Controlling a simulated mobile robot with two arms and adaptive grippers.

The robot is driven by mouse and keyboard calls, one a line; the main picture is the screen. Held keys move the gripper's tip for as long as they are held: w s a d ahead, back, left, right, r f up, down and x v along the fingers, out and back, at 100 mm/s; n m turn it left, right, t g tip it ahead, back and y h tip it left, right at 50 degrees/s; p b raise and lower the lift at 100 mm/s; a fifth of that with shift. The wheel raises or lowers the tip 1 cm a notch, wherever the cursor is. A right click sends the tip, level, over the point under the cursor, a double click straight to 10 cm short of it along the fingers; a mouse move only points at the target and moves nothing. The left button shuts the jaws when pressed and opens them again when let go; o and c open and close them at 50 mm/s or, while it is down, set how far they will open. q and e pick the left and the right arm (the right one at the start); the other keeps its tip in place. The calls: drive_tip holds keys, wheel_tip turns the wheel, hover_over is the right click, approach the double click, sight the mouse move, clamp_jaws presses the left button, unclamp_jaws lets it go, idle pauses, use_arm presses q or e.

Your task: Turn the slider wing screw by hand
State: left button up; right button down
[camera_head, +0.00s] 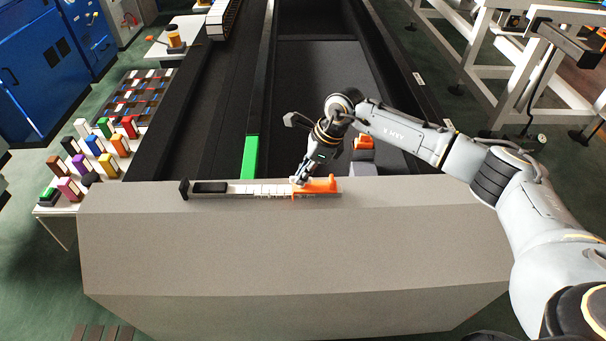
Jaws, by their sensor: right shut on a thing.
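An orange slider (322,186) sits at the right end of a pale rail with scale marks (262,189), on the near edge of the grey rack. A black block (209,187) is at the rail's left end. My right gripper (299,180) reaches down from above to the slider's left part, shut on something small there. The wing screw itself is too small and too covered by the fingers to make out. My left gripper is not in view.
A green strip (250,157) lies behind the rail in the dark rack bed. An orange part (363,142) stands behind my right wrist. A table with several coloured blocks (95,146) is at the left. The grey front face (290,245) is clear.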

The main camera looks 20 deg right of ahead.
drive_tip(key=m+b, duration=0.1)
drive_tip(key=m, duration=0.1)
drive_tip(key=m+t+b, duration=0.1)
drive_tip(key=m+b, duration=0.1)
drive_tip(key=shift+s+a+f+m+t+h, duration=0.1)
drive_tip(key=shift+f+m+t+h, duration=0.1)
drive_tip(key=shift+m+t+h, duration=0.15)
drive_tip(key=m+h+b, duration=0.1)
drive_tip(key=m+b, duration=0.2)
drive_tip(key=m+t+h+b, duration=0.1)
drive_tip(key=m+b, duration=0.2)
drive_tip(key=m+h+b, duration=0.1)
drive_tip(key=m+b, duration=0.2)
drive_tip(key=shift+a+h, duration=0.25)
drive_tip(key=shift+r+m+h+b, duration=0.15)
drive_tip(key=shift+m+h+b, duration=0.2)
drive_tip(key=shift+m+b, duration=0.6)
drive_tip(key=shift+r+m+h+b, duration=0.1)
drive_tip(key=shift+m+h+b, duration=0.25)
drive_tip(key=shift+m+b, duration=0.5)
drive_tip(key=c, duration=1.4)
unclamp_jaws()
drive_tip(key=shift+s, duration=0.1)
drive_tip(key=v, duration=1.2)
